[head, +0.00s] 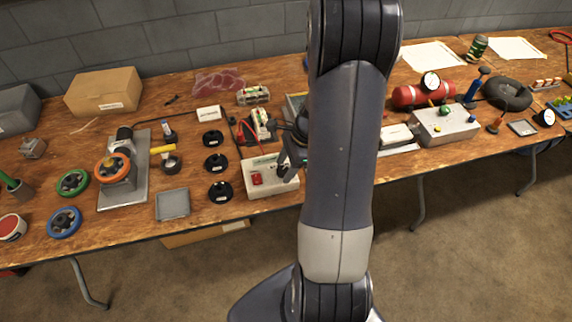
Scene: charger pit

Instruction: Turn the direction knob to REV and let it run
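A white control box (274,191) stands near the table's front edge, left of my arm. A red switch (257,179) shows on the left of its top. My gripper (288,165) is at the right part of the box's top, pointing down. Its fingers are small and dark here, and I cannot tell whether they are open or shut, or touching anything. A dark shape under the fingers may be the direction knob, but I cannot make it out clearly. Any REV marking is too small to read. My arm hides the area right of the box.
Black round holders (219,190) stand in a row left of the box. A grey tray (172,204) lies further left. Red and dark leads run behind the box to a small device (262,124). A red tank (422,95) and grey box (445,124) stand right of my arm.

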